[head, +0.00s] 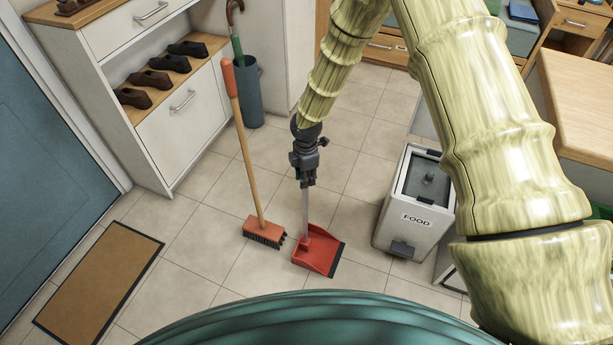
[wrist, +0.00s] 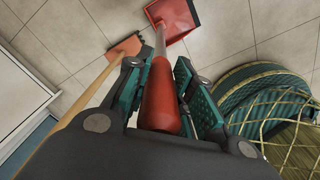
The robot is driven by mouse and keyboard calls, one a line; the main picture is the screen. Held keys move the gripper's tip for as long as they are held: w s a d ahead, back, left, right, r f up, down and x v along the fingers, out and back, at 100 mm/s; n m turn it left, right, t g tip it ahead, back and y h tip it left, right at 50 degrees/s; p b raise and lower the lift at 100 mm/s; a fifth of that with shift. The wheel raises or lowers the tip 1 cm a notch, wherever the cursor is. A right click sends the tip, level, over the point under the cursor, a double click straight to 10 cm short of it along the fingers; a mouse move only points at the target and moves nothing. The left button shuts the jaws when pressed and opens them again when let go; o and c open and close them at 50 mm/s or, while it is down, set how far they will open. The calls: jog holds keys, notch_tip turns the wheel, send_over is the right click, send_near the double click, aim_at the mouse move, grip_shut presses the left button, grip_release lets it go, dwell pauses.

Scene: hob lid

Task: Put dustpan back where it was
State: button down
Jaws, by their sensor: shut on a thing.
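The dustpan (head: 318,254) is red with a dark lip and a long pale handle that rises to my gripper (head: 304,178). In the head view the pan is at or just above the tiled floor; I cannot tell if it touches. My gripper is shut on the red grip (wrist: 160,98) at the top of the handle. The red pan also shows at the top of the wrist view (wrist: 174,17). The broom (head: 248,160), with a wooden stick and orange-red head, stands just left of the dustpan, its bristles on the floor.
A white food bin (head: 413,205) stands right of the dustpan. A white shoe cabinet (head: 183,125) and a dark umbrella stand (head: 248,95) are behind the broom. A brown doormat (head: 98,283) lies at the lower left. Floor tiles between broom and mat are clear.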

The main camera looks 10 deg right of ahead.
jog(key=c, duration=1.2)
grip_release()
jog(key=shift+c, duration=0.2)
notch_tip(320, 180, up, 12)
jog(key=shift+s+d+r+p, duration=0.1)
jog(key=shift+p, duration=0.2)
